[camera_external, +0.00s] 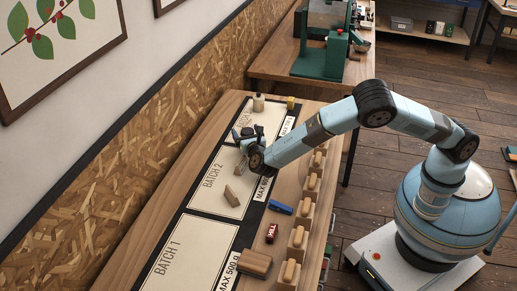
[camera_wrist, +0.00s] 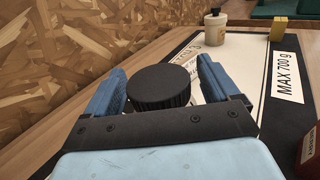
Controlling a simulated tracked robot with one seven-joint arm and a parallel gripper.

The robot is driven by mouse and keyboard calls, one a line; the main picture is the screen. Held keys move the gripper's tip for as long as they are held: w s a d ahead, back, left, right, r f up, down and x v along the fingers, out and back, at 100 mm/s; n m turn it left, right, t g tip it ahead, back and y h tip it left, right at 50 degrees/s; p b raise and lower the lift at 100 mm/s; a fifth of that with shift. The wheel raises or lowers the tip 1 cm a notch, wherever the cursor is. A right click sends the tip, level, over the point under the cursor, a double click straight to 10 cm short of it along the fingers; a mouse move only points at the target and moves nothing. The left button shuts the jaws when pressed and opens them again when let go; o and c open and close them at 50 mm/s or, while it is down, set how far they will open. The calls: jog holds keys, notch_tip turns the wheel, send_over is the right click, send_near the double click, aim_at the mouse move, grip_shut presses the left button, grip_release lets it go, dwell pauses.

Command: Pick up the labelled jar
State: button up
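A jar with a round, black, ridged lid (camera_wrist: 159,86) stands between the fingers of my gripper (camera_wrist: 160,85) in the wrist view. Its body and any label are hidden below the lid. The blue fingers are apart, one on each side of the lid, with a narrow gap on the right; contact on the left is unclear. In the external view my gripper (camera_external: 243,134) is low over the far part of the bench mat, and the jar is too small and covered to make out clearly.
A cream bottle (camera_external: 258,103) and a yellow block (camera_external: 291,103) stand beyond my gripper. A blue item (camera_external: 281,207), a dark red tin (camera_external: 271,233) and several wooden scoops or holders line the right edge. A chipboard wall (camera_external: 150,130) bounds the left.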

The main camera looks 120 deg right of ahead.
jog(key=c, duration=1.1)
jog(key=shift+r, duration=0.1)
jog(key=shift+c, duration=0.3)
